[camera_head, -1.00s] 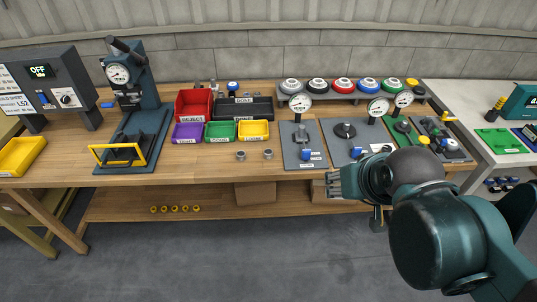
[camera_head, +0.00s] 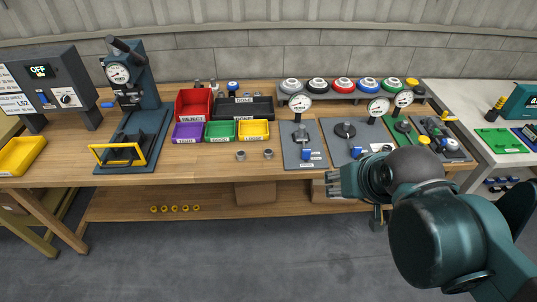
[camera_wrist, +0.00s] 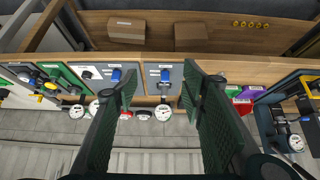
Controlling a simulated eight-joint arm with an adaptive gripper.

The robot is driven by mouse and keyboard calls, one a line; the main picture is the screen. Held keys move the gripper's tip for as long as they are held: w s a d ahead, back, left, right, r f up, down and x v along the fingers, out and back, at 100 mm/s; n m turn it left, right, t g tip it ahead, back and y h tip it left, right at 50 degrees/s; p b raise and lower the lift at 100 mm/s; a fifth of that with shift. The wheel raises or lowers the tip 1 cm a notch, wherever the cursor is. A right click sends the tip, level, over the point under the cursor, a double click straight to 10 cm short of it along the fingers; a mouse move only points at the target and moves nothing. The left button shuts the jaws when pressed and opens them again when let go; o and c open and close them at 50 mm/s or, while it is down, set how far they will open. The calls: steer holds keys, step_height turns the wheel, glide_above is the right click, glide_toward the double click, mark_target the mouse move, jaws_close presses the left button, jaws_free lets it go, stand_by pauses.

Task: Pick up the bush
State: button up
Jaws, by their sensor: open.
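Two small grey metal rings, which look like bushes, stand apart on the wooden bench in front of the small bins. One is the left bush (camera_head: 240,155) and the other is the right bush (camera_head: 268,154). I cannot tell which one the task means. My gripper (camera_head: 332,183) is to the right of both, at the bench's front edge, and points left in the head view. In the wrist view my gripper (camera_wrist: 160,88) has its two fingers wide apart with nothing held between them. I cannot make out the bushes in the wrist view.
Purple (camera_head: 187,132), green (camera_head: 220,131) and yellow (camera_head: 254,130) bins stand behind the bushes. A grey gauge plate (camera_head: 303,158) lies to their right. A press (camera_head: 135,130) stands to the left. The bench top (camera_head: 215,170) around the bushes is clear.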

steer(key=w+a+r+m+g+p, duration=0.15)
steer(key=w+a+m, duration=0.25)
steer(key=w, duration=0.6)
steer(key=w+a+m+g+p, duration=0.2)
steer(key=w+a+m+p, duration=0.1)
steer(key=w, duration=0.7)
steer(key=w+a+f+m+g+p, duration=0.1)
steer(key=w+a+f+m+p, duration=0.1)
steer(key=w+a+f, duration=0.3)
steer(key=w+a+f+m+g+p, duration=0.2)
steer(key=w+a+f+m, duration=0.3)
steer(key=w+f, duration=0.6)
steer(key=shift+w+a+f, duration=0.2)
steer(key=shift+a+f, duration=0.05)
steer(key=shift+a, duration=0.05)
steer(key=shift+f+g, duration=0.1)
steer(key=shift+g, duration=0.15)
steer(key=shift+f, duration=1.2)
steer(key=shift+f, duration=0.1)
